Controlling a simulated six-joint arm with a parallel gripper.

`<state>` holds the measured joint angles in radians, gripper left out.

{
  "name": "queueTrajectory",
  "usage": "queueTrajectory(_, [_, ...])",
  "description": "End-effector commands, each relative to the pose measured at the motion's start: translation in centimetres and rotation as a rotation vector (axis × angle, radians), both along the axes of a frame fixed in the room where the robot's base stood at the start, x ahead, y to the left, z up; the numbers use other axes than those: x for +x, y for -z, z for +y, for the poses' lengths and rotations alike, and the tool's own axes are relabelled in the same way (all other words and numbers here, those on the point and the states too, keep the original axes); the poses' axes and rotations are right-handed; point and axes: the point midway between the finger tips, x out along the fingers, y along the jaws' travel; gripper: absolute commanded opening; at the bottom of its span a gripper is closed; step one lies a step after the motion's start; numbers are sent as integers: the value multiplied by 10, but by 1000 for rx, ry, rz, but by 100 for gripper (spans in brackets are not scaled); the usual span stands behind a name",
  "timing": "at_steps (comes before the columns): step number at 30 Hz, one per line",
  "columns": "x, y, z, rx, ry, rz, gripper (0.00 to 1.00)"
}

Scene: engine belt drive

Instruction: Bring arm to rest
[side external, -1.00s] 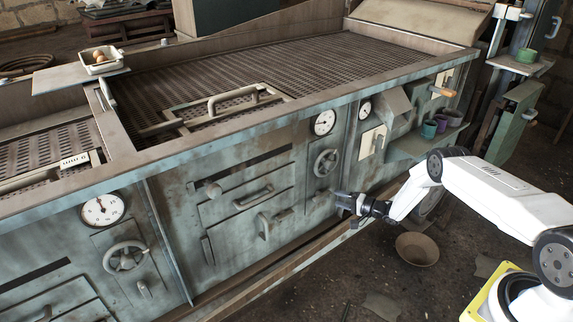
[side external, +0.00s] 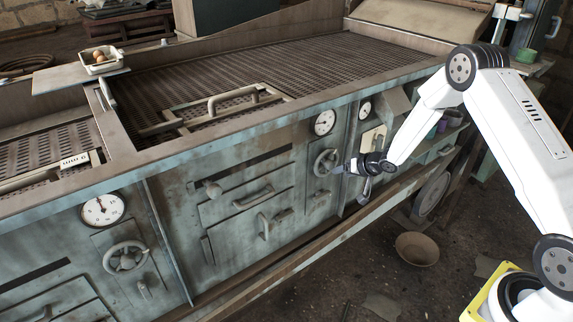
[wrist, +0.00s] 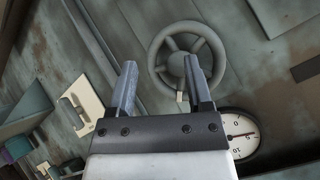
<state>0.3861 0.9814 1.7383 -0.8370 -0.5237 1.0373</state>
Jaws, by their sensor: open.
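My gripper (side external: 350,167) is in front of the machine's panel (side external: 230,230), close to a small handwheel (side external: 326,162) in the side view. In the wrist view the two fingers of my gripper (wrist: 158,85) stand apart with nothing between them. The handwheel (wrist: 190,58) shows behind and beyond the right finger there. Whether the finger touches the wheel cannot be told from these views.
A dial gauge (side external: 323,122) sits above the handwheel. A pale switch plate (wrist: 82,105) is to the left in the wrist view. Drawer handles (side external: 253,197) stick out of the panel. A bowl (side external: 417,249) lies on the open floor.

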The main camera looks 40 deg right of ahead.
Motion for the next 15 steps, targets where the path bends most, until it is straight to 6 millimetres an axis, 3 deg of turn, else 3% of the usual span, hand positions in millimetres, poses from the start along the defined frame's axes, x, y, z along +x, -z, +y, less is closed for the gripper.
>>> queueTrajectory(8, [-25,-49,27,-158,-21,94,65])
queueTrajectory(15, [-65,-83,54,-265,-66,203,65])
